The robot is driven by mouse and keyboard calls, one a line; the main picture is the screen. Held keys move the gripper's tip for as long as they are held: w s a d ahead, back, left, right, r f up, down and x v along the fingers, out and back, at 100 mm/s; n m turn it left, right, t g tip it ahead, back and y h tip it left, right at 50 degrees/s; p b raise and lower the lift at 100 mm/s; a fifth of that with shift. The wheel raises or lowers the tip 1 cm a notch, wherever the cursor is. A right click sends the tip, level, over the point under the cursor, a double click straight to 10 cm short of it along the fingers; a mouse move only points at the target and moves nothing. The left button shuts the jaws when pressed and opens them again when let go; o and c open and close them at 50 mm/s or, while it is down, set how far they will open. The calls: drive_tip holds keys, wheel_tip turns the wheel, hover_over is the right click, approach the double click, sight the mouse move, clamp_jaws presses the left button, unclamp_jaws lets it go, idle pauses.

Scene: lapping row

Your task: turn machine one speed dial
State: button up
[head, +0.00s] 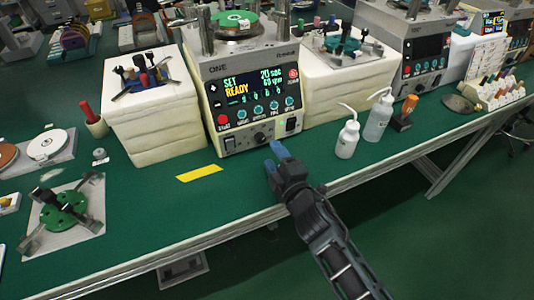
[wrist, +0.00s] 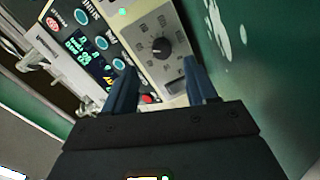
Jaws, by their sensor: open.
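Machine one (head: 255,85) is a pale unit marked ONE, with a lit display reading SET READY, 20 sec and 60 rpm. Its black round dial (head: 259,138) is on the lower front panel. In the wrist view the dial (wrist: 160,47) has a marked scale around it and lies beyond the fingertips, roughly between their lines. My gripper (head: 274,159) has blue fingers and is in front of the machine, just right of the dial and apart from it. Its fingers also show in the wrist view (wrist: 160,66), open with nothing held between them.
A yellow strip (head: 199,173) lies on the green bench before the machine. White blocks (head: 155,125) stand to its left and more (head: 335,85) to its right. Two white bottles (head: 348,139) stand right of my gripper. The bench's front edge (head: 200,236) runs below my gripper.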

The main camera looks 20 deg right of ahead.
sight(261, 141)
drive_tip(key=m+b, duration=0.1)
drive_tip(key=a+m+g+h+b, duration=0.1)
drive_tip(key=b, duration=0.1)
drive_tip(key=shift+w+a+f+m+h, duration=0.1)
drive_tip(key=shift+w+a+m+h, duration=0.1)
drive_tip(key=shift+w+m+h, duration=0.15)
drive_tip(key=shift+s+a+r+m+h+b, duration=0.3)
drive_tip(key=shift+m+b, duration=0.35)
drive_tip(key=shift+b, duration=0.35)
drive_tip(key=shift+s+a+r+m+g+h+b, duration=0.35)
drive_tip(key=shift+m+g+h+b, duration=0.25)
drive_tip(key=shift+m, duration=0.3)
drive_tip(key=shift+x, duration=3.75)
drive_tip(key=shift+d, duration=0.1)
drive_tip(key=shift+c, duration=0.5)
drive_tip(key=c, duration=1)
drive_tip(key=shift+o, duration=0.2)
drive_tip(key=shift+r+m+y+p, duration=0.25)
drive_tip(key=shift+m+y+p, duration=0.1)
drive_tip(key=shift+m+p, duration=0.45)
drive_tip(key=shift+f+m+y, duration=0.15)
drive_tip(key=shift+m+y, duration=0.15)
drive_tip(key=shift+m, duration=0.1)
